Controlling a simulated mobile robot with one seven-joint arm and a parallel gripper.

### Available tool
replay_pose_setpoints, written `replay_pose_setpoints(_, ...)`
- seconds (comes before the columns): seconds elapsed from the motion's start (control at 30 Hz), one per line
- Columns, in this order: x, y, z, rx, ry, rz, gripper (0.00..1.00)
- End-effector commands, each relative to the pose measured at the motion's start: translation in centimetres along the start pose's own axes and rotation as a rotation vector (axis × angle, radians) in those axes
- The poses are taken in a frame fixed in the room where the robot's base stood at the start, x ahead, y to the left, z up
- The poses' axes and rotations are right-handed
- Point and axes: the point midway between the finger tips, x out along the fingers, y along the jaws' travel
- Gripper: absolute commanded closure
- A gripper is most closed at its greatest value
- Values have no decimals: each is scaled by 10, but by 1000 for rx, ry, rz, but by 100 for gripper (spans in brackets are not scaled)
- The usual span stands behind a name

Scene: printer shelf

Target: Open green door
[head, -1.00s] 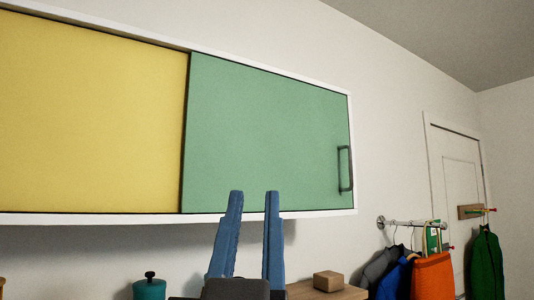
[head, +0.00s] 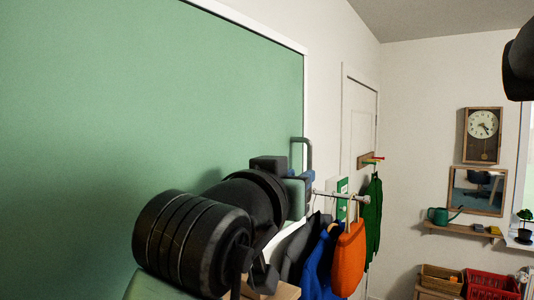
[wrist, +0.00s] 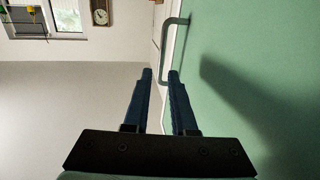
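The green door (head: 130,110) fills the left of the head view, its right edge against the white cabinet frame (head: 304,80). It also covers the right of the wrist view (wrist: 265,60). Its dark grey bar handle (head: 308,150) stands near the right edge. In the wrist view the handle (wrist: 164,38) runs down toward the space between my blue fingertips. My gripper (wrist: 160,74) is open, with a finger on either side of the handle's lower part. I cannot tell whether they touch it. In the head view my wrist mostly hides my gripper (head: 303,180).
A white room door (head: 360,120), a clock (head: 482,135) and a shelf (head: 460,230) are farther right. My arm passes close in front of the green door.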

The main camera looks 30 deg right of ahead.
Motion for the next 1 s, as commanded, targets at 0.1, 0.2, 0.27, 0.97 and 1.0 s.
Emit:
replay_pose_setpoints(0.1,28,0,-7,-2,-2,1,75)
replay_pose_setpoints(0.2,47,0,-6,-2,-2,1,75)
replay_pose_setpoints(0.27,57,0,-5,-1,-2,0,75)
replay_pose_setpoints(0.97,86,0,-1,2,2,-1,92)
replay_pose_setpoints(1.0,86,0,-1,2,2,-1,99)
